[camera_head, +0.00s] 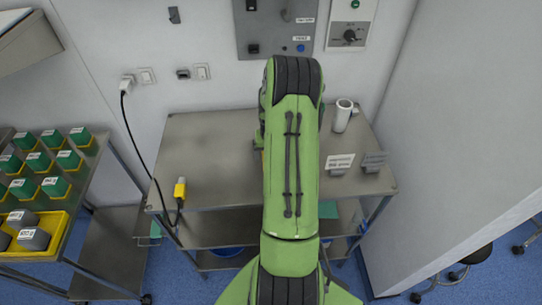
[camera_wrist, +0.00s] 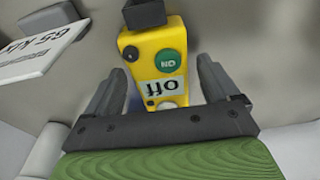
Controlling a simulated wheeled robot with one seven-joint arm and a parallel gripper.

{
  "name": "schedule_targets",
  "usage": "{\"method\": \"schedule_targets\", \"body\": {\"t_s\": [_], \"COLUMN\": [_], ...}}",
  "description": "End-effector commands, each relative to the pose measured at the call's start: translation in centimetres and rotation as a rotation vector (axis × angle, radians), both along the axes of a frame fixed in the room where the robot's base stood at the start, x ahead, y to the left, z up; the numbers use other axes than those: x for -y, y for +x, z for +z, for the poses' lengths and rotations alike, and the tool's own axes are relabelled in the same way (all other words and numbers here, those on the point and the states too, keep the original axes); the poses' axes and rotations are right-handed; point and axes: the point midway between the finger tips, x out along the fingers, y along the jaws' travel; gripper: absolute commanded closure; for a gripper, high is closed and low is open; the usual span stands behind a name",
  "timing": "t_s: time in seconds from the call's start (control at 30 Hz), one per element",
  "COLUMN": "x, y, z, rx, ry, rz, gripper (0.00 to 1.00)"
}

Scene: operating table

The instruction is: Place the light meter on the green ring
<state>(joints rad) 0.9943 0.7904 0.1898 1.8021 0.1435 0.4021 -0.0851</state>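I cannot tell if this box is the light meter. The fingers are spread along its two sides, with a gap visible on the right; the left finger is close to the box. In the head view my arm covers the gripper and the box. I see no green ring in either view.
The metal table (camera_head: 215,150) holds a yellow connector (camera_head: 180,188) on a black cable at left, a white cylinder (camera_head: 343,115) at back right, and two label cards (camera_head: 340,161) at right. A card (camera_wrist: 40,42) lies left of my gripper.

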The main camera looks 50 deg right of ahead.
Motion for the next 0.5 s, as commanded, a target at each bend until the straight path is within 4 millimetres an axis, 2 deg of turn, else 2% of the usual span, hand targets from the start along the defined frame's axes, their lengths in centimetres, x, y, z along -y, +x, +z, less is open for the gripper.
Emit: {"method": "schedule_targets", "body": {"t_s": [0.03, 0.07, 0.4, 0.43, 0.5], "x": [-0.01, -0.02, -0.01, -0.01, -0.01], "y": [-0.01, 0.00, 0.01, 0.01, 0.01], "z": [0.01, 0.01, 0.06, 0.06, 0.06], "rx": [0.000, 0.000, 0.000, 0.000, 0.000], "ry": [0.000, 0.000, 0.000, 0.000, 0.000], "rz": [0.000, 0.000, 0.000, 0.000, 0.000], "gripper": [0.20, 0.25, 0.77, 0.80, 0.80]}}
